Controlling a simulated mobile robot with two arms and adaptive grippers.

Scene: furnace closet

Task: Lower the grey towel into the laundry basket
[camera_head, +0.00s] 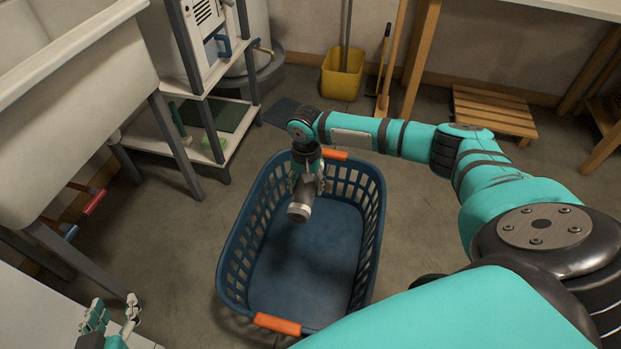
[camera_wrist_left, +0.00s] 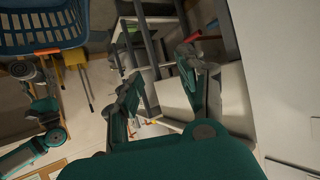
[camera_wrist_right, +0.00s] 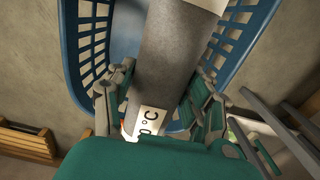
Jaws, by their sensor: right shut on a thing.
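The grey towel (camera_head: 299,211) is a tight roll in my right gripper (camera_head: 307,184). In the right wrist view the towel (camera_wrist_right: 172,70) runs between both fingers and bears a white label with "°C". The blue laundry basket (camera_head: 229,262) stands on the floor with orange handles. My right gripper and the towel are over the far part of its opening; how far the towel is above the basket floor is hard to tell. The visible basket floor is bare. My left gripper (camera_head: 112,318) is open and empty at the lower left, away from the basket.
A white sink (camera_head: 80,90) on grey legs and a shelf unit (camera_head: 190,150) stand left of the basket. A yellow bucket (camera_head: 342,76) and a wooden slatted rack (camera_head: 490,112) are behind. Bare floor surrounds the basket.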

